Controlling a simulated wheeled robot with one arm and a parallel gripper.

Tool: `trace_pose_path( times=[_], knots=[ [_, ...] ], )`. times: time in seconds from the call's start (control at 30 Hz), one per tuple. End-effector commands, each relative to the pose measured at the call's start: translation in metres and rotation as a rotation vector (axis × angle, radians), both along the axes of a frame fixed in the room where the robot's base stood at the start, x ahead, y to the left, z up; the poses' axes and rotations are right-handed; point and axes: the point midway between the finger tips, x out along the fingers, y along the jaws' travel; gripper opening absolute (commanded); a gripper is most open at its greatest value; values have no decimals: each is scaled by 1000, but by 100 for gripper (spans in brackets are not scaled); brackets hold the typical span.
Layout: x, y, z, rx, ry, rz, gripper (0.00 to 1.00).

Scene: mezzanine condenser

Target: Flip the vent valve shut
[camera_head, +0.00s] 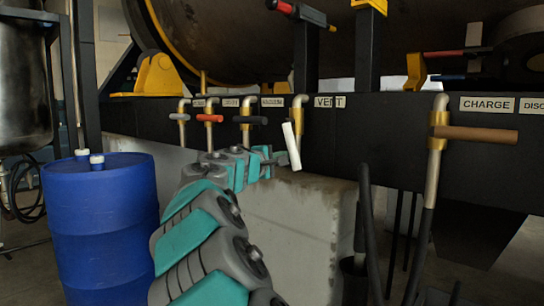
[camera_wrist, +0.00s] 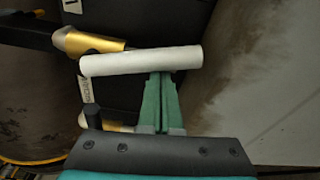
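The vent valve's white handle (camera_head: 291,146) hangs down, slightly tilted, below a brass valve body (camera_head: 298,102) beside the VENT label (camera_head: 329,101). In the wrist view the white handle (camera_wrist: 140,62) lies across the picture, next to its brass body (camera_wrist: 90,42). My gripper (camera_head: 272,162) is just left of the handle in the head view. In the wrist view my gripper's green fingers (camera_wrist: 161,78) are together, with nothing seen between them. Their tips meet the handle's lower edge in the picture; whether they touch it I cannot tell.
Valves with grey (camera_head: 180,117), red (camera_head: 210,118) and dark (camera_head: 250,120) handles stand left of the vent valve. A brown-handled valve (camera_head: 485,133) is at right near the CHARGE label (camera_head: 487,104). A blue drum (camera_head: 100,220) and a concrete block (camera_head: 300,230) stand below.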

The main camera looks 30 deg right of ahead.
Motion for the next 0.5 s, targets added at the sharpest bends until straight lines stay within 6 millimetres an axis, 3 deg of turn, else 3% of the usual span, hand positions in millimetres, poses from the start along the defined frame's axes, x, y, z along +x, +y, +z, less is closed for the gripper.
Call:
trace_pose_path(
  times=[0.5],
  knots=[
    [-43, -17, 20, -2, -3, -4, 0]
  ],
)
